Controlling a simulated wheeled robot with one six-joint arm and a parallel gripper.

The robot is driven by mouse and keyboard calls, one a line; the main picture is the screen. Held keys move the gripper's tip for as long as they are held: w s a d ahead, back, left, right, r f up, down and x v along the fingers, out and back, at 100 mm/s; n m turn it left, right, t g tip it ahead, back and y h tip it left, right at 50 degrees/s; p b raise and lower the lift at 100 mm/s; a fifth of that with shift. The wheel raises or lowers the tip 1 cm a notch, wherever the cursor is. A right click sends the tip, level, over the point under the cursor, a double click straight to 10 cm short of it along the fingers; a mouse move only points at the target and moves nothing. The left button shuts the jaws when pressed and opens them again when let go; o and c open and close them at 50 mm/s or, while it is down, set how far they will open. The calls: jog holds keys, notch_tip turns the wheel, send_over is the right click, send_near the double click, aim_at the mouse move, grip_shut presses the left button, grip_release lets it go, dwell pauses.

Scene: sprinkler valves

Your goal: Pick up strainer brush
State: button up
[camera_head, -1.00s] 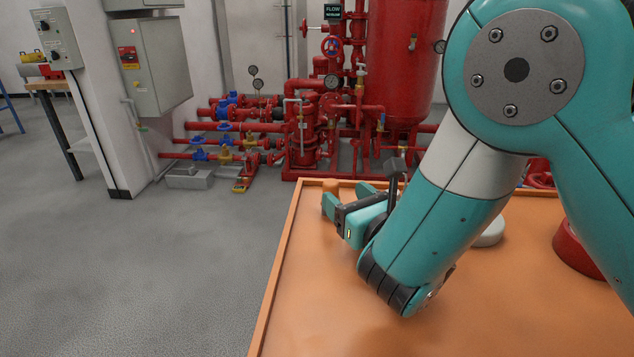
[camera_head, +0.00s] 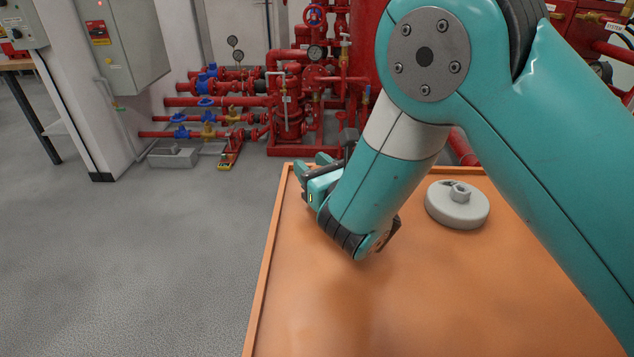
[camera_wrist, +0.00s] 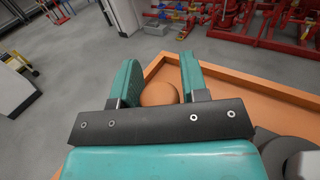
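A rounded orange-brown knob (camera_wrist: 159,93) shows between my fingers in the wrist view. It may be the end of the strainer brush, but no bristles show and I cannot be sure. It stands near a corner of the orange tabletop. My gripper (camera_wrist: 160,64) has its two teal fingers apart, one on each side of the knob, and I see no clear grip on it. In the head view my gripper (camera_head: 310,164) is low over the table's far left corner, and the knob is hidden there behind the gripper and arm.
The orange table (camera_head: 290,290) has a raised rim. A grey-white disc with a hex boss (camera_head: 457,205) lies to the right of my arm. Red pipes and valves (camera_head: 290,105) stand beyond the table. The table's front left area is clear.

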jog(key=c, duration=0.5)
notch_tip(320, 180, up, 20)
jog(key=p, duration=1.9)
